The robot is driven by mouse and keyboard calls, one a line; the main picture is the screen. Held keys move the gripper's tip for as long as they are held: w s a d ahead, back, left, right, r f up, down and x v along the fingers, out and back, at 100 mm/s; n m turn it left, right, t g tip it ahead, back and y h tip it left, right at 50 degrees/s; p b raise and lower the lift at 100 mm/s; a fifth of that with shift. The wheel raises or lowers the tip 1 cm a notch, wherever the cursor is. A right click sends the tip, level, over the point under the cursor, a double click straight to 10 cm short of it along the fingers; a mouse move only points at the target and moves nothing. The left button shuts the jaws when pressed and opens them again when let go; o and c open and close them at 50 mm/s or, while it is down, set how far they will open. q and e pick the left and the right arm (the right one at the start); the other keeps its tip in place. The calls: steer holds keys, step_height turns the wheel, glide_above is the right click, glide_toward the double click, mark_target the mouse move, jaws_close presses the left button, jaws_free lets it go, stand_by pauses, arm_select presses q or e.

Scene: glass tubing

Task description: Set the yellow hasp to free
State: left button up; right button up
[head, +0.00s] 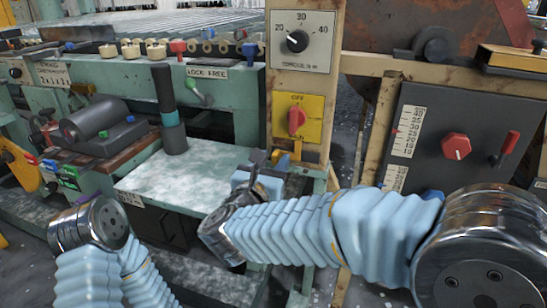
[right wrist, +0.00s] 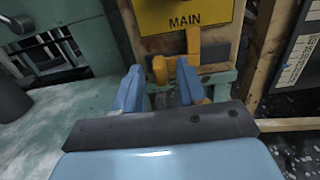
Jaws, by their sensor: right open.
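The yellow hasp (right wrist: 193,48) shows as orange-yellow pieces below the yellow MAIN plate in the right wrist view. In the head view the hasp (head: 297,149) sits under the yellow OFF panel, partly hidden by my right gripper. My right gripper (right wrist: 158,82) is open, with its blue fingers apart in front of the hasp's lower part. I cannot tell whether they touch it.
A red knob (head: 296,120) is on the yellow panel, below a dial (head: 297,41). A LOCK FREE label (head: 208,73) is on the green machine, above a green-tipped lever (head: 195,87). A dark post (head: 168,115) stands on the pale worktop (head: 190,183). A dark scale panel (head: 450,115) is at right.

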steer(key=shift+w+d, duration=0.15)
steer(key=shift+w, duration=0.25)
steer(key=shift+c, duration=0.4)
jaws_close()
steer(key=b, duration=0.2)
steer(key=shift+w+a+f+b, duration=0.1)
steer(key=shift+a+f+b, duration=0.15)
steer(key=shift+f+b, duration=0.05)
steer(key=shift+r, duration=0.15)
steer(key=shift+a+r, duration=0.15)
steer(key=shift+r, duration=0.1)
